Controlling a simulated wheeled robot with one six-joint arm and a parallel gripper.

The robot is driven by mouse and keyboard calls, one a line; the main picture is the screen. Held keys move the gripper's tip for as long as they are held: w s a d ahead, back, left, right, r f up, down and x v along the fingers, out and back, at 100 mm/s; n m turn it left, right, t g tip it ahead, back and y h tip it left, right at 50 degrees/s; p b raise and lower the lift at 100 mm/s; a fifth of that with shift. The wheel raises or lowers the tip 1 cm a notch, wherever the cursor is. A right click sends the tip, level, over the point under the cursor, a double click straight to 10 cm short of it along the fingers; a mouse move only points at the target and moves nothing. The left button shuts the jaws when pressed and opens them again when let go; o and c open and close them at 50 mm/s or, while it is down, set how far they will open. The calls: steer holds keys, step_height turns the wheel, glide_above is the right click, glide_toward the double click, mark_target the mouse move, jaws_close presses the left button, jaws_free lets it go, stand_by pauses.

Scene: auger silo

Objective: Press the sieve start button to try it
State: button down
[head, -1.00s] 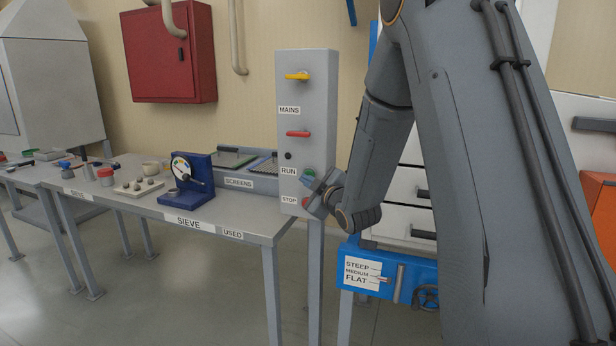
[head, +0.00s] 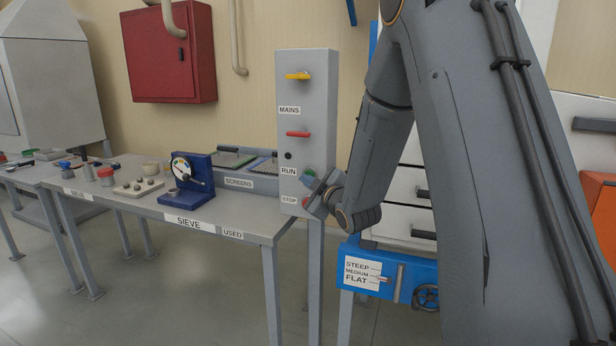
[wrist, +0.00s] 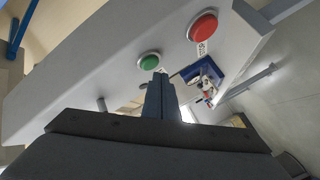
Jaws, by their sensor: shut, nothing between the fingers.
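The grey control post (head: 307,120) stands at the right end of the sieve table. It carries a yellow handle (head: 297,76) by the MAINS label and a red handle (head: 297,134) lower down. The green button (head: 309,172) beside the RUN label is partly hidden by my gripper (head: 308,184); below it is a red button (head: 306,202) by the STOP label. In the wrist view the green button (wrist: 149,62) and red button (wrist: 202,26) are plain. My gripper (wrist: 159,78) is shut and empty, its tips just below the green button; I cannot tell whether they touch.
The sieve table (head: 262,228) holds a blue dial gauge (head: 191,179), screens (head: 235,160) and small pots. A blue unit (head: 390,280) with a STEEP/MEDIUM/FLAT label stands below my arm. A red cabinet (head: 168,52) hangs on the wall. Floor in front is clear.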

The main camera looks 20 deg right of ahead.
steer(key=shift+w+d, duration=0.1)
steer(key=shift+w+d, duration=0.15)
steer(key=shift+w, duration=0.05)
steer(key=shift+w+d+b, duration=0.25)
steer(key=shift+w+b, duration=0.1)
steer(key=shift+b, duration=0.05)
stand_by(1.1)
steer(key=shift+s, duration=0.1)
stand_by(0.4)
steer(key=shift+s+a, duration=0.5)
steer(key=shift+s, duration=0.15)
steer(key=shift+s+a, duration=0.75)
steer(key=shift+s, duration=0.25)
steer(key=shift+s+a, duration=0.7)
steer(key=shift+s, duration=0.3)
